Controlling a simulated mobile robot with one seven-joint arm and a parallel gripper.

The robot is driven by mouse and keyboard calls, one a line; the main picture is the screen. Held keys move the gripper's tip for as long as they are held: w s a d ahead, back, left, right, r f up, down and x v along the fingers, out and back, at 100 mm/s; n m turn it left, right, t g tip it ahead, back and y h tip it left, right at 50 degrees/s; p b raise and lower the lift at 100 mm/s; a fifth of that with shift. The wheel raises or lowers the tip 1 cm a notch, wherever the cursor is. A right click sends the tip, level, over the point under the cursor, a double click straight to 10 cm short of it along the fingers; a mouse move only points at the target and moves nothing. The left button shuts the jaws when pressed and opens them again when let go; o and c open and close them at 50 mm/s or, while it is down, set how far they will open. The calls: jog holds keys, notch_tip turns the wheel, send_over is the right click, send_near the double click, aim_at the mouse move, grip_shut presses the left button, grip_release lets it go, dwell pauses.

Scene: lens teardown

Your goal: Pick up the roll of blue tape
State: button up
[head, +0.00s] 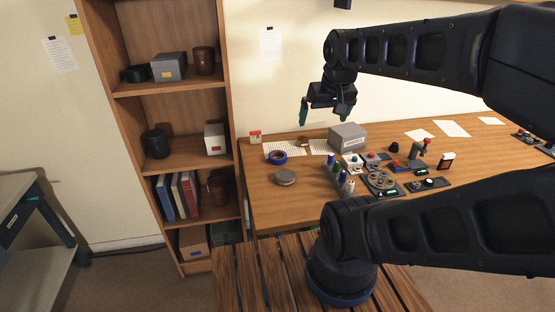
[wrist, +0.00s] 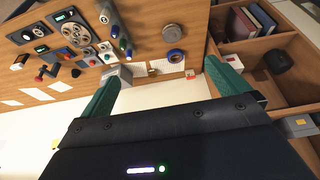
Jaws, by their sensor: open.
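The roll of blue tape (head: 277,157) lies flat on the desk, on the edge of a white paper sheet near the desk's left end. It also shows in the wrist view (wrist: 175,56), beyond my fingers. My gripper (head: 324,114) is open and empty, with its green fingers pointing down, above the back of the desk and to the right of the tape. Its fingers also show in the wrist view (wrist: 163,90). It is apart from the tape. Nothing hides the tape.
A round grey tin (head: 286,177) lies in front of the tape. A grey box (head: 347,137) stands to its right, with small bottles (head: 338,172) and several devices beyond. A small red-and-white block (head: 255,137) is behind left. A wooden shelf (head: 163,100) rises left of the desk (head: 262,200).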

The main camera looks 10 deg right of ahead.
jog(key=shift+w, duration=0.1)
jog(key=m+g+h, duration=0.2)
jog(key=m, duration=0.5)
send_over(277, 154)
jog(key=s+a, duration=0.2)
jog(key=s, duration=0.2)
jog(key=shift+d+f, duration=0.15)
jog(key=shift+f, duration=16.65)
jog(key=shift+s+x, duration=0.15)
jog(key=shift+x, duration=1.15)
jog(key=shift+s+x, duration=0.2)
jog(key=shift+x, duration=1.1)
jog(key=shift+c, duration=0.2)
jog(key=c, duration=0.9)
